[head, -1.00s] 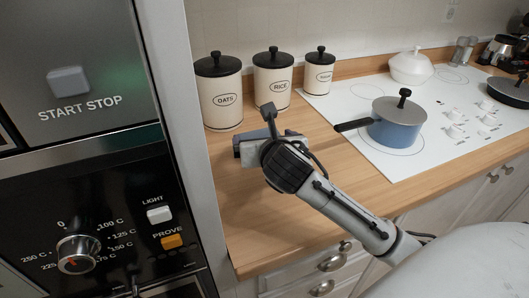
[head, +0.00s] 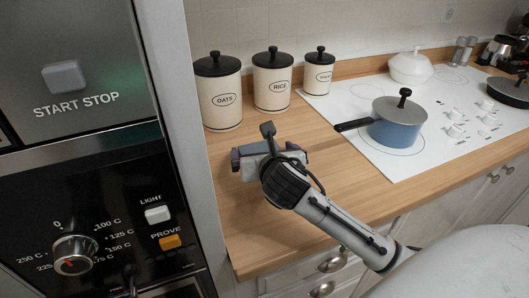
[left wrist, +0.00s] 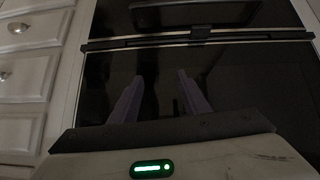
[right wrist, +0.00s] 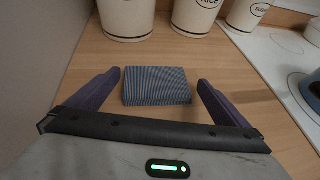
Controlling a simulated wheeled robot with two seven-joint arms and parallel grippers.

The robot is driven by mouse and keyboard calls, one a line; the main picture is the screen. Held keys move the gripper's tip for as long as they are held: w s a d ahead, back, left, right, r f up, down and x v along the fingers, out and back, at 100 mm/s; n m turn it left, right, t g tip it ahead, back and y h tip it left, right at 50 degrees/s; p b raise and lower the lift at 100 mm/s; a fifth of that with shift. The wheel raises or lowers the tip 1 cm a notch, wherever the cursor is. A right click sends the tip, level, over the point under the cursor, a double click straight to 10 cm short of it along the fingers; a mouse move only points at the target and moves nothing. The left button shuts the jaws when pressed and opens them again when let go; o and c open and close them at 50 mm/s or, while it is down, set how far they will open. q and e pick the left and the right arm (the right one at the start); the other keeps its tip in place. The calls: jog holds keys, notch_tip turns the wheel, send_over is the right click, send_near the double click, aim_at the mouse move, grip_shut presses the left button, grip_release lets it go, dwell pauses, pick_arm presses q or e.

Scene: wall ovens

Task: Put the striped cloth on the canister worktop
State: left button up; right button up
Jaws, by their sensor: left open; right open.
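The striped cloth (right wrist: 157,86) is a folded blue-grey block with fine stripes, seen in the right wrist view. It lies flat on the wooden canister worktop (right wrist: 210,60), in front of the canisters. My right gripper (head: 267,158) is open above this worktop, which also shows in the head view (head: 255,220). In the right wrist view its two fingers are spread to either side of the cloth, with visible gaps. In the head view the gripper hides the cloth. My left gripper (left wrist: 160,76) is open and empty in front of a dark glossy oven front (left wrist: 230,75).
Canisters marked oats (head: 220,100) and rice (head: 272,90), plus a smaller one (head: 318,75), stand along the back. A blue pot (head: 397,130) sits on the white hob (head: 445,145) to the right. The oven column (head: 175,100) bounds the left. The worktop's front is clear.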

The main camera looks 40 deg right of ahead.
jog(key=p+v, duration=0.1)
jog(key=v, duration=1)
jog(key=shift+a+r, duration=0.1)
jog(key=shift+r, duration=0.05)
jog(key=shift+s+a+r, duration=0.1)
jog(key=shift+s+r, duration=0.05)
jog(key=shift+s, duration=0.3)
